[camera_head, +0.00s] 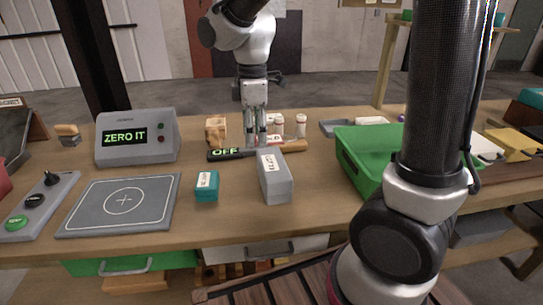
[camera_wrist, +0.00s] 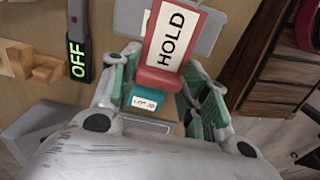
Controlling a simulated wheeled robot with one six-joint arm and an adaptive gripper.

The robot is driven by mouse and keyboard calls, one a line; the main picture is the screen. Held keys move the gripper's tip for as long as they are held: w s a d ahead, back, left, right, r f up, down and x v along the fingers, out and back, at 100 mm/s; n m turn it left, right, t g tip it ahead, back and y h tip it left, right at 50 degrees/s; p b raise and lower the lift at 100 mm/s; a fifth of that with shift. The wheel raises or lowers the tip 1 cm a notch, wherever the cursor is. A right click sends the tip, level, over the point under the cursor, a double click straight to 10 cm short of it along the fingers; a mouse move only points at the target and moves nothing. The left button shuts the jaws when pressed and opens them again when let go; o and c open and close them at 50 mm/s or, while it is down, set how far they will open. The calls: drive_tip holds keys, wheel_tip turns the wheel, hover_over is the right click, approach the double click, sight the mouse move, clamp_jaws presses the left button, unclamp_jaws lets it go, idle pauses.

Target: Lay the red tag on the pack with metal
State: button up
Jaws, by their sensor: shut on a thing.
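The red tag (camera_wrist: 158,81) has a white face reading HOLD. My gripper (camera_wrist: 160,73) is shut on it, one green-padded finger on each side. In the head view my gripper (camera_head: 262,142) points down above the table, behind the grey pack, and the tag is mostly hidden. The grey pack (camera_head: 276,182) lies on the table with a white label on top. A smaller teal pack (camera_head: 206,188) stands to its left; it also shows below the tag in the wrist view (camera_wrist: 145,100). Which pack holds metal cannot be told.
The wand (camera_head: 232,154) reads OFF. A console (camera_head: 137,150) reads ZERO IT, with a grey plate (camera_head: 88,207) in front and a button box (camera_head: 38,205) at left. White bottles (camera_head: 301,125) stand behind. A green tray (camera_head: 357,172) is at right. Table front is clear.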

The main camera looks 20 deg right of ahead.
wheel_tip(320, 180, down, 7)
idle(0.3)
drive_tip(key=o, duration=0.9)
drive_tip(key=shift+c, duration=0.2)
drive_tip(key=shift+r, duration=0.1)
wheel_tip(320, 180, up, 12)
drive_tip(key=shift+r, duration=0.1)
drive_tip(key=s+d+r+m+t, duration=0.2)
drive_tip(key=s+d+m+t, duration=0.2)
drive_tip(key=s+d+m, duration=1.1)
drive_tip(key=s+d, duration=0.2)
drive_tip(key=d, duration=0.1)
drive_tip(key=shift+d+r+m, duration=0.25)
drive_tip(key=shift+r+m, duration=0.1)
drive_tip(key=shift+m, duration=0.05)
